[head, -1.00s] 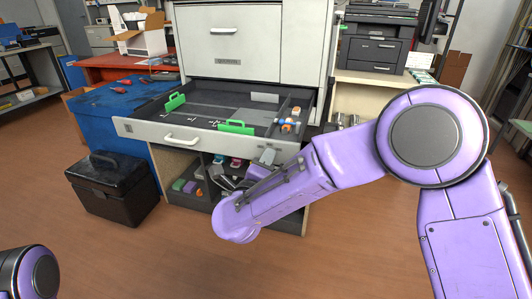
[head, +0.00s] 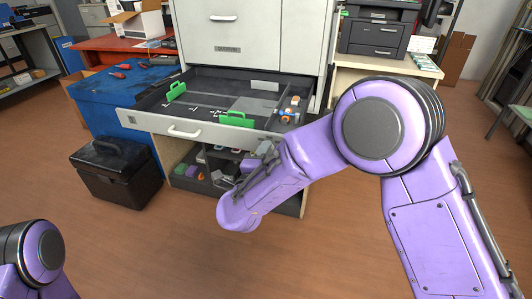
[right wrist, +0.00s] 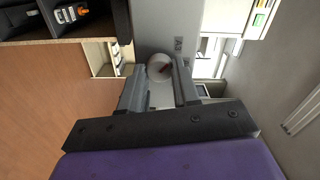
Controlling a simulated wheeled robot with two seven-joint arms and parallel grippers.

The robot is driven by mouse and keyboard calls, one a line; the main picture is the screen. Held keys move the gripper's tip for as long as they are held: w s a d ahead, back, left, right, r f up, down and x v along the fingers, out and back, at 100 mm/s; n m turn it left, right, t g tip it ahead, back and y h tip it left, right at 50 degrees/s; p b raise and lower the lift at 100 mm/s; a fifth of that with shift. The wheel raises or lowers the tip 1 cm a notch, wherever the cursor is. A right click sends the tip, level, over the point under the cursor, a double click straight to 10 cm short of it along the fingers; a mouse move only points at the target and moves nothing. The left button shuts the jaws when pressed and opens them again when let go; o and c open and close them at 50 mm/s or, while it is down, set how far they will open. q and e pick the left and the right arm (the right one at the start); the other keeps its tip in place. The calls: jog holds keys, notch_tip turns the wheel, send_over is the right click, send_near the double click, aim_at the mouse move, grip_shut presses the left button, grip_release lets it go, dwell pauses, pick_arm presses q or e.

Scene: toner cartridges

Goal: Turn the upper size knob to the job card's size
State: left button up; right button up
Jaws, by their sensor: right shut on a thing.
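The right wrist view shows a round grey knob (right wrist: 159,63) with a reddish mark, on a grey panel. My right gripper (right wrist: 159,74) has one finger on each side of it and is shut on it. In the head view my right gripper (head: 266,151) is small and partly hidden by my arm, just below the right end of the open drawer's front. The knob cannot be made out there, and its setting is too small to read. No job card can be told for sure. My left gripper is out of view; only part of my left arm shows at lower left.
The open drawer (head: 222,135) has green guides (head: 236,119) and small coloured parts in its right compartment. An open shelf with items is under it. A black case (head: 115,172) stands on the floor at left. A printer (head: 376,38) is at back right. The front floor is clear.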

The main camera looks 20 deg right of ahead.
jog(key=o, duration=1.1)
jog(key=shift+c, duration=0.2)
jog(key=v, duration=1)
jog(key=shift+s+a, duration=0.2)
jog(key=shift+a, duration=0.05)
